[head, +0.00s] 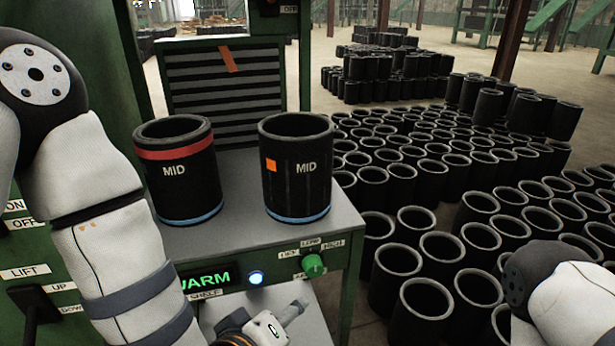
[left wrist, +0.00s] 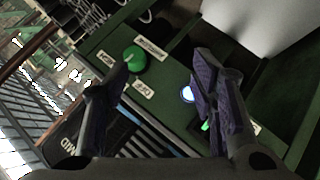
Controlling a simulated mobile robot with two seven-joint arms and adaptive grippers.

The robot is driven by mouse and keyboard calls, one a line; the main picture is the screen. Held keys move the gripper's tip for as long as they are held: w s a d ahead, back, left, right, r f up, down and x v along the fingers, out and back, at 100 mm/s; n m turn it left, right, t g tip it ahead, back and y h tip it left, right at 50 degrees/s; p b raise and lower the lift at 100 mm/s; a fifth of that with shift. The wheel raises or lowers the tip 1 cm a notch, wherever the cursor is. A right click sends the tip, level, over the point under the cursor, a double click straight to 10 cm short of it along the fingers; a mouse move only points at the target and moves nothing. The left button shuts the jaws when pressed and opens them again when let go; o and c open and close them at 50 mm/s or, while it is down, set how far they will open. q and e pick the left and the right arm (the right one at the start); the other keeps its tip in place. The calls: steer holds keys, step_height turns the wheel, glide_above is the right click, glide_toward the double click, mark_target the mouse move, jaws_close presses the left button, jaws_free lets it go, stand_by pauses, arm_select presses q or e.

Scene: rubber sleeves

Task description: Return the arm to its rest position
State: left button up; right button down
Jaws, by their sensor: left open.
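My left arm (head: 95,220) comes down from the upper left of the head view, in front of the machine. My left gripper (head: 290,314) shows only in part at the bottom edge, below the control panel. In the left wrist view its two fingers (left wrist: 162,92) stand wide apart with nothing between them. The panel's green knob (left wrist: 134,58) and lit blue button (left wrist: 187,94) show beyond the fingers. Part of my right arm (head: 575,300) shows at the lower right of the head view; its gripper is out of frame.
Two black MID sleeves, one red-banded (head: 180,185) and one with an orange patch (head: 297,185), stand upright on the grey table (head: 240,228). The panel display (head: 206,281) reads "WARM". Many black sleeves (head: 425,290) crowd the floor at right. A lever (head: 35,300) stands at left.

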arm_select(q)
steer(key=s+a+f+m+g+y+p, duration=0.1)
steer(key=s+a+f+m+g, duration=0.1)
steer(key=s+a+f+g, duration=0.45)
steer(key=s+a+f+m+g+y+p, duration=0.15)
steer(key=s+a+f, duration=0.25)
steer(key=s+f, duration=0.55)
steer(key=s+a+m+g, duration=0.1)
steer(key=s+a+g, duration=0.1)
steer(key=s, duration=0.7)
steer(key=s+a+r+m+g, duration=0.1)
steer(key=s+a, duration=0.3)
steer(key=s, duration=0.5)
steer(key=shift+a+m+g+y, duration=0.3)
steer(key=shift+m+g+y, duration=0.15)
steer(key=shift+g, duration=0.45)
arm_select(e)
steer(key=shift+t, duration=0.7)
steer(key=w+r, duration=0.3)
steer(key=shift+w+r, duration=0.1)
steer(key=shift+r, duration=0.05)
